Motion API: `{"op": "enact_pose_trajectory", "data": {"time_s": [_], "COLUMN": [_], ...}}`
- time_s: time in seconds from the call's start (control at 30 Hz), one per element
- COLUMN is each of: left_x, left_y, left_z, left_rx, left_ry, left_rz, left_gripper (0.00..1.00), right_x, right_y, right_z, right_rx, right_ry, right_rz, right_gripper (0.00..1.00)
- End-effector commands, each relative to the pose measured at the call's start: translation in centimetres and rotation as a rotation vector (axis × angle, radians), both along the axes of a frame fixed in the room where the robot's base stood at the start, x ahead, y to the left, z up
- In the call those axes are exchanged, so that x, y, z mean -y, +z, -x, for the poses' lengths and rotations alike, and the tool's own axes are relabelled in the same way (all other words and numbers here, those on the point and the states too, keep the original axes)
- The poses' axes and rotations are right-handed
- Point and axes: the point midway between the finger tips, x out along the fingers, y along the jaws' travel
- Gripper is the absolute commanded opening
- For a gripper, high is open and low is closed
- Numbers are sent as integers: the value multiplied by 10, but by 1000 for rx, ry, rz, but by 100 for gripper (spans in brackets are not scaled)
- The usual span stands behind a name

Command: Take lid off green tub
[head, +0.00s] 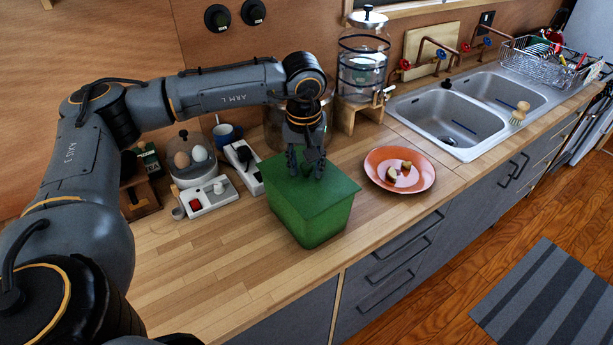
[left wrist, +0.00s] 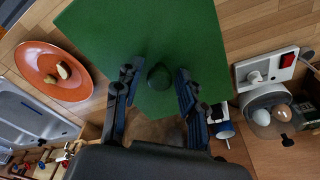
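The green tub (head: 308,228) stands upright on the wooden counter with its flat green lid (head: 335,188) on top. In the left wrist view the lid (left wrist: 150,35) fills the upper middle, with a dark round knob (left wrist: 158,77) on it. My left gripper (head: 306,173) points down over the lid and hides the knob in the head view. In the left wrist view its two fingers are spread, one on each side of the knob, with gaps between. I cannot tell how far the fingertips are above the lid. My right gripper is not in view.
An orange plate (head: 400,170) with food pieces lies right of the tub. A glass dispenser (head: 362,60) and sink (head: 460,115) are behind. The counter front left is clear.

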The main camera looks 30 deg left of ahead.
Motion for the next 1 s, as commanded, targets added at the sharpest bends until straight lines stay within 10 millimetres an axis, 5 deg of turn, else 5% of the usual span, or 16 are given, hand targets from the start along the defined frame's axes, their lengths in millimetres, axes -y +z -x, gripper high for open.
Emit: {"op": "enact_pose_trajectory", "data": {"time_s": [0.17,0.67,0.8,1.0], "left_x": [0,0,0,-1], "left_y": [0,13,34,76], "left_z": [0,-1,2,39], "left_rx": [0,2,4,8], "left_ry": [0,1,0,-3], "left_rz": [0,0,1,1], "left_gripper": [0,0,0,0], "right_x": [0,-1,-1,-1], "right_y": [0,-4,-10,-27], "right_z": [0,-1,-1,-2], "right_rx": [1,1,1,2], "right_ry": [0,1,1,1], "right_rz": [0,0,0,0], "right_gripper": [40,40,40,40]}}
